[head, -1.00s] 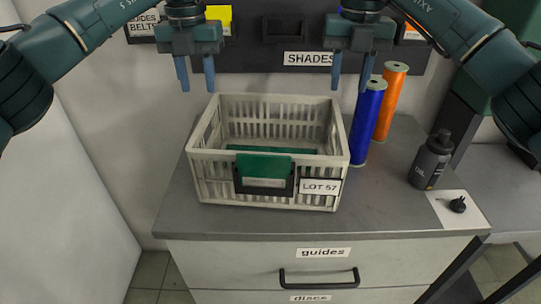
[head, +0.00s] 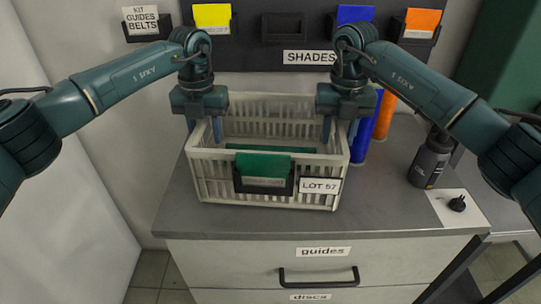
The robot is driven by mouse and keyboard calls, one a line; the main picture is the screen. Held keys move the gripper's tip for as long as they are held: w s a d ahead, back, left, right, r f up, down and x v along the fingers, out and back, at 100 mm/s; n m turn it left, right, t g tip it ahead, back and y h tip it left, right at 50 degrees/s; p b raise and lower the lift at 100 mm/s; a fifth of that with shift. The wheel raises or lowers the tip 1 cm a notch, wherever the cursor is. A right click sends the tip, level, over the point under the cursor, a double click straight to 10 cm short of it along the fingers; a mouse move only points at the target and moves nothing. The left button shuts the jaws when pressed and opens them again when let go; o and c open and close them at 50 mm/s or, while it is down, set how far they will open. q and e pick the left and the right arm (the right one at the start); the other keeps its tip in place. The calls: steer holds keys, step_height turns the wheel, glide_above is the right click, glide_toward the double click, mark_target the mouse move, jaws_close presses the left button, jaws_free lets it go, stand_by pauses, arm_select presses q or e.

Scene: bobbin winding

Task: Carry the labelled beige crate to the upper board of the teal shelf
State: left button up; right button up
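The beige slatted crate (head: 265,194) with a "LOT 57" label (head: 320,186) stands on the grey worktop. A green card sits in a black holder on its front, and something green lies inside it. My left gripper (head: 204,128) is lowered at the crate's left wall, with one finger outside and one inside. My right gripper (head: 340,130) is lowered at the right wall in the same way. Both look open, with their fingers apart; contact with the walls cannot be told. No teal shelf shows clearly; a dark green surface (head: 505,60) is at the upper right.
A blue spool (head: 361,140) and an orange spool (head: 385,115) stand close behind the crate's right side. A dark bottle (head: 430,160) and a white card with a small black part (head: 457,204) are further right. A dark "SHADES" board (head: 262,55) is behind. The worktop (head: 300,222) before the crate is clear.

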arm_select(q)
steer(key=shift+c, duration=0.5)
arm_select(e)
steer(key=shift+c, duration=0.5)
arm_select(q)
jaws_close()
arm_select(e)
jaws_close()
arm_select(q)
steer(key=shift+r, duration=0.1)
arm_select(e)
steer(key=shift+r, duration=0.1)
